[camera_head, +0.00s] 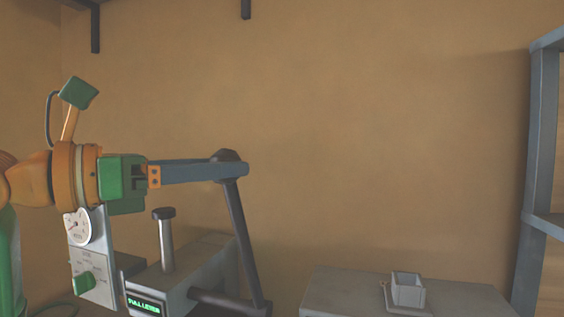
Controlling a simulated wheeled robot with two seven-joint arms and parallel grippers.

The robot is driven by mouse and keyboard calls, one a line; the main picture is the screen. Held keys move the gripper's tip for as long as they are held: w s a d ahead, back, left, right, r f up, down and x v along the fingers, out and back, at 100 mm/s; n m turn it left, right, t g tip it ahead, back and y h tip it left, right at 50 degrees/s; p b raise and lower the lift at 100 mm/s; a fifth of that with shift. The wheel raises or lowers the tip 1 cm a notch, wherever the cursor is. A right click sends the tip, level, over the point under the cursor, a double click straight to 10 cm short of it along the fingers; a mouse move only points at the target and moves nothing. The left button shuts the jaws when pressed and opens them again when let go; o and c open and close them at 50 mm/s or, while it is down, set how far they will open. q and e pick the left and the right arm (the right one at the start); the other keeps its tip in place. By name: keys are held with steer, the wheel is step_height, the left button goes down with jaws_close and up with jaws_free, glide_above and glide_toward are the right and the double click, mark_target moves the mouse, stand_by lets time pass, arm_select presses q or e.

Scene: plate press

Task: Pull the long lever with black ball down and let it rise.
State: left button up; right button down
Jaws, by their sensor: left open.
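The long lever (243,235) is a dark bar that rises from the front of the grey press (205,272) and leans slightly left toward its top. Its black ball (227,155) is at the upper end, partly hidden behind my gripper's finger. My left gripper (236,165) comes in level from the left. Its long blue-grey fingers reach to the ball, and the near finger covers the ball's lower part. The gripper is open. I cannot tell whether the fingers touch the ball. My right gripper is not in view.
A grey post with a black cap (164,214) stands on the press under my gripper. A lit green display (145,304) reads like "PULL LEVER". A panel with a gauge (77,227) and green knob (83,283) stands left. A grey block (340,291) and blue-grey rack (537,170) are at right.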

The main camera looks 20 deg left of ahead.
arm_select(q)
steer(key=shift+w+d+r, duration=0.15)
steer(key=shift+w+d, duration=0.15)
steer(key=shift+w, duration=0.1)
steer(key=p+x, duration=0.2)
steer(key=x, duration=0.2)
steer(key=shift+w, duration=0.1)
steer(key=shift+s+a, duration=0.1)
steer(key=shift+s, duration=0.15)
steer(key=c, duration=0.6)
jaws_close()
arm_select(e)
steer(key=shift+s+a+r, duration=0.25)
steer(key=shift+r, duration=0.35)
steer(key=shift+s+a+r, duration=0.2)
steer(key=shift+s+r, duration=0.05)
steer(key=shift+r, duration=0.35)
